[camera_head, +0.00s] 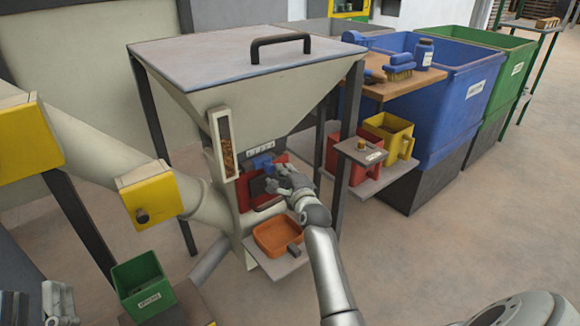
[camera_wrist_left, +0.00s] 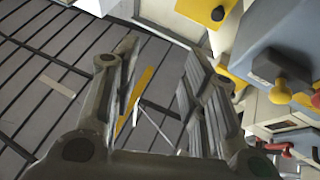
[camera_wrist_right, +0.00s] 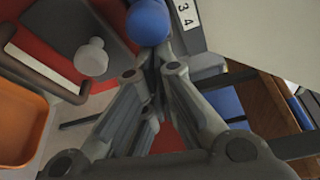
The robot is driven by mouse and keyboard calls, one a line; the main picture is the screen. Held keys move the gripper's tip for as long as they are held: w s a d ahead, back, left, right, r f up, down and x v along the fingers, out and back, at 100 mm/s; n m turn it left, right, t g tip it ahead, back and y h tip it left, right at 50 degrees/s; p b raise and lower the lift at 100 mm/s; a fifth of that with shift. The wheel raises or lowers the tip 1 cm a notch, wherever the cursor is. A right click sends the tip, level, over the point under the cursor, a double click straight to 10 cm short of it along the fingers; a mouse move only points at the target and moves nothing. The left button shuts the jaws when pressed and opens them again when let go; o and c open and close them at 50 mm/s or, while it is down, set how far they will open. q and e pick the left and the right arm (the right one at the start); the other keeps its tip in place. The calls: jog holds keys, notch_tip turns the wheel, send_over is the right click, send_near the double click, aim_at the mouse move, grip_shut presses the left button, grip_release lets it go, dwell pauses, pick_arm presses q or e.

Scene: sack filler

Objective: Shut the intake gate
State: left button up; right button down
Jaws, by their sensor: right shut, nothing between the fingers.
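On the front of the grey hopper (camera_head: 190,100), a blue knob (camera_head: 262,162) sits below a numbered strip (camera_head: 260,146). In the right wrist view the blue ball (camera_wrist_right: 148,20) is beside the strip's 3 and 4 (camera_wrist_right: 184,12). No label shows which part is the intake gate. My right gripper (camera_head: 274,178) is shut and empty, its tips (camera_wrist_right: 152,75) just short of the ball; contact cannot be told. A dark plate with a pale knob (camera_wrist_right: 92,57) lies beside it on a red panel. My left gripper (camera_head: 37,303), at lower left, is open and empty (camera_wrist_left: 155,75).
A yellow housing with a dark knob (camera_head: 150,198) sits on the sloping pipe (camera_head: 95,155). An orange tray (camera_head: 278,236) is below my right gripper. A green bin (camera_head: 143,285) stands near my left gripper. Shelves with red and yellow containers (camera_head: 388,135) are right of the hopper.

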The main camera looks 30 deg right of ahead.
aim_at(274, 171)
pick_arm(q)
notch_tip(274, 171, down, 8)
jog(key=w+g+y+p, duration=0.1)
jog(key=w+g+y, duration=0.1)
jog(key=g, duration=0.3)
jog(key=shift+a+f+p, duration=0.15)
jog(key=shift+a+p, duration=0.15)
jog(key=shift+p, duration=0.05)
pick_arm(e)
jog(key=a, duration=0.3)
